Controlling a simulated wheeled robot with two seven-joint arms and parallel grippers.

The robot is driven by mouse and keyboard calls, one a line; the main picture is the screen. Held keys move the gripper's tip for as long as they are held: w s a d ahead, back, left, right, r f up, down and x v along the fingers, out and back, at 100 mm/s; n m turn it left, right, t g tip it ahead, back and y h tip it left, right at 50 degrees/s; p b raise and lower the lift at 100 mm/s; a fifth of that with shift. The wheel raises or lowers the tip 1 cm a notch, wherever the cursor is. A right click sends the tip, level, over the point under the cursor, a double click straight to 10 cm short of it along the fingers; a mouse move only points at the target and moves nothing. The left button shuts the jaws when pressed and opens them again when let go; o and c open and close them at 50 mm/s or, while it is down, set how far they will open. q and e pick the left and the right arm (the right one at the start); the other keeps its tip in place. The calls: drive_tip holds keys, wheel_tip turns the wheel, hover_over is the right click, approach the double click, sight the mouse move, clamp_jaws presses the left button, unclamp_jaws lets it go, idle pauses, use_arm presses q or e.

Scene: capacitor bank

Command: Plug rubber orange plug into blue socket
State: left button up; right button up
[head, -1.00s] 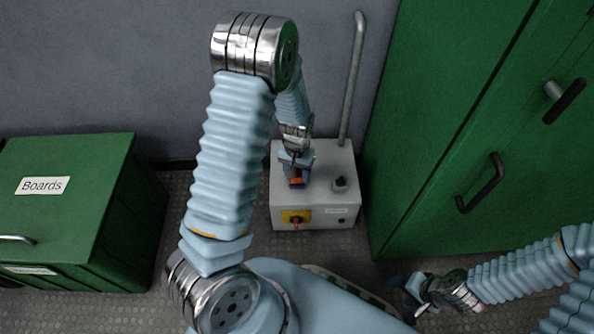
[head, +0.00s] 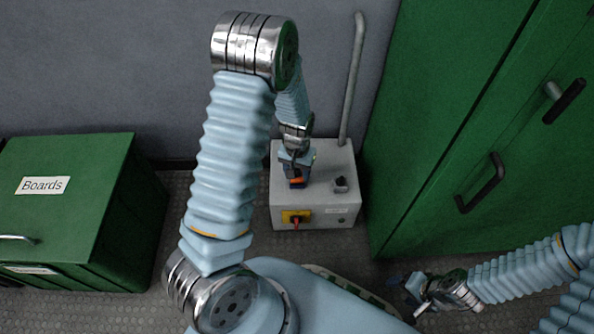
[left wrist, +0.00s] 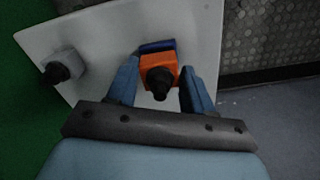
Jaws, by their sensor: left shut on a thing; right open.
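The orange plug (head: 297,180) is between the fingers of my left gripper (head: 297,172), which is shut on it at the top of a light grey box. In the left wrist view the plug (left wrist: 159,68) is a square orange block with a black knob facing the camera, a finger on each side. The blue socket (left wrist: 157,46) shows as a blue edge just beyond the plug; its blue (head: 297,186) also shows below the plug in the head view. The plug hides most of the socket, so I cannot tell how deep it sits. My right gripper (head: 414,296) is open and empty at lower right.
The grey box (head: 318,205) also carries a grey socket with a black plug (head: 341,184) and a red-and-yellow switch (head: 296,217). A pipe (head: 353,80) rises behind it. Green cabinets stand left (head: 70,225) and right (head: 430,150). Floor shows around the box.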

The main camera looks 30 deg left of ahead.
use_arm(q)
drive_tip(key=shift+f+b, duration=0.45)
drive_tip(key=shift+f, duration=0.15)
idle(0.5)
drive_tip(key=o, duration=1.1)
drive_tip(key=shift+c, duration=0.2)
wheel_tip(320, 180, up, 14)
drive_tip(key=p, duration=0.3)
drive_tip(key=shift+p, duration=0.35)
drive_tip(key=shift+f, duration=0.1)
drive_tip(key=s+d+f+h+p, duration=0.2)
drive_tip(key=s+d+f+p, duration=0.2)
drive_tip(key=s+d, duration=0.3)
drive_tip(key=s+d+f+h+p, duration=0.2)
drive_tip(key=s+d+f+p, duration=0.2)
drive_tip(key=s+d, duration=0.3)
drive_tip(key=d+f, duration=0.1)
drive_tip(key=d, duration=0.1)
drive_tip(key=shift+s+d+f+t+p, duration=0.2)
drive_tip(key=shift+s+d+t+p, duration=0.1)
drive_tip(key=shift+s+t+p, duration=0.1)
